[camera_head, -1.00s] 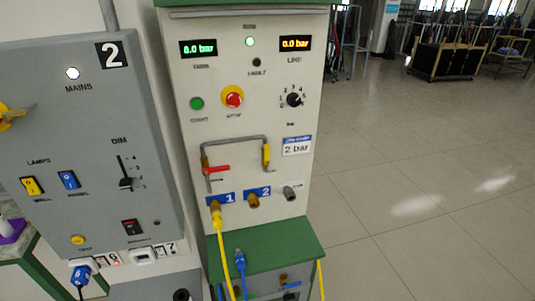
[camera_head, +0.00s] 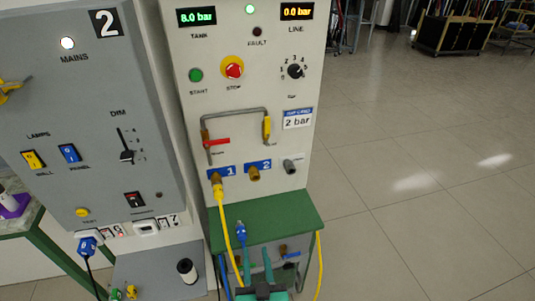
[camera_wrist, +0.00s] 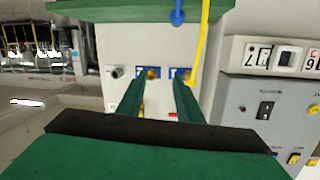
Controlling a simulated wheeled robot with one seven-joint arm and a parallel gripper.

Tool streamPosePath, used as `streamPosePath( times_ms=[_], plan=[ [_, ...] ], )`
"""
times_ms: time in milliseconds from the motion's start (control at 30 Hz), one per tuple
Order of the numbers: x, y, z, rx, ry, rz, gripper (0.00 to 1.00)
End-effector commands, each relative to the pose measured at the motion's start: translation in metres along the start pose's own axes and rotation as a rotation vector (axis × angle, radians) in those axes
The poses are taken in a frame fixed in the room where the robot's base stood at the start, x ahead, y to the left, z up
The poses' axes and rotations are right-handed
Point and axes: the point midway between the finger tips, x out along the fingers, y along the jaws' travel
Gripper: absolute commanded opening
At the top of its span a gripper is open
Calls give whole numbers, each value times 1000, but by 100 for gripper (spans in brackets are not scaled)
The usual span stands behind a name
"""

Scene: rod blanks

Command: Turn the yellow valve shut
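The yellow valve handle (camera_head: 267,128) is on the right leg of the grey bent pipe on the white panel. It points up and down, along the pipe. A red handle (camera_head: 216,141) on the left leg lies sideways, across the pipe. My gripper (camera_head: 254,257) is low in the head view, in front of the green ledge and well below the valve. Its two green fingers stand apart with nothing between them, as also shown in the wrist view (camera_wrist: 157,82).
A yellow hose (camera_head: 223,215) hangs from outlet 1, and a blue plug (camera_head: 241,229) is near my gripper. The green ledge (camera_head: 285,216) juts out below the outlets. A grey switch box (camera_head: 95,110) stands left. The floor at right is open. TANK reads 8.0 bar, LINE 0.0 bar.

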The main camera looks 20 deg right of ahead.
Motion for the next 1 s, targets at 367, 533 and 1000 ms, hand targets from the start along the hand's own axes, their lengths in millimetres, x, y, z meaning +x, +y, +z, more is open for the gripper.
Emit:
streamPosePath(
  times_ms=[367, 533, 1000],
  plan=[
    [94, 24, -108, -13, 62, -37, 33],
    [123, 35, -166, -40, 85, -60, 33],
    [154, 54, -288, -126, 118, -112, 33]
  ],
)
